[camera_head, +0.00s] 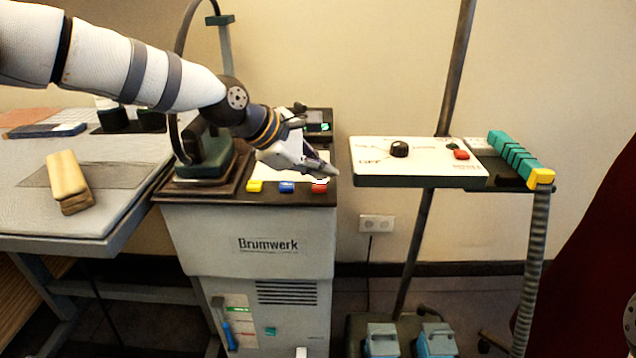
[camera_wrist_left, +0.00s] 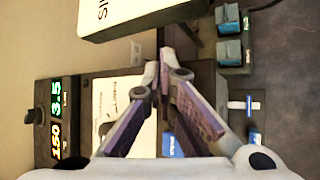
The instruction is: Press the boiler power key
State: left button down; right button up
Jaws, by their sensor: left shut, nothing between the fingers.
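The boiler is the grey Brumwerk cabinet (camera_head: 240,232). Its top carries a yellow key (camera_head: 255,186), a blue key (camera_head: 287,187) and a red key (camera_head: 319,187) in a row. Its front has a teal switch (camera_head: 270,331) and a blue-handled lever (camera_head: 228,336). I cannot read which one is the power key. My left gripper (camera_head: 333,171) is shut and empty, its tips above and near the red key; contact cannot be told. In the left wrist view the fingertips (camera_wrist_left: 157,76) meet over the cabinet top, with the blue key (camera_wrist_left: 172,144) below. My right gripper is not in view.
A white panel (camera_head: 380,170) with a black knob (camera_head: 399,149) and red button (camera_head: 461,155) stands to the right, close to the fingertips. A padded table (camera_head: 110,210) with a wooden block (camera_head: 66,176) is at left.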

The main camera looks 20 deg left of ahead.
aim_at(321, 187)
pick_arm(q)
jog(key=shift+f, duration=0.65)
dwell(0.6)
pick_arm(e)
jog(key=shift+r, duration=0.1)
pick_arm(q)
jog(key=shift+r+p, duration=0.4)
jog(key=shift+r, duration=0.55)
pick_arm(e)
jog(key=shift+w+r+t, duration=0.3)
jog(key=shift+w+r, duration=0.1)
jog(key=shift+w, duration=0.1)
pick_arm(q)
notch_tip(321, 187, up, 6)
jog(key=p, duration=0.1)
jog(key=shift+p, duration=0.4)
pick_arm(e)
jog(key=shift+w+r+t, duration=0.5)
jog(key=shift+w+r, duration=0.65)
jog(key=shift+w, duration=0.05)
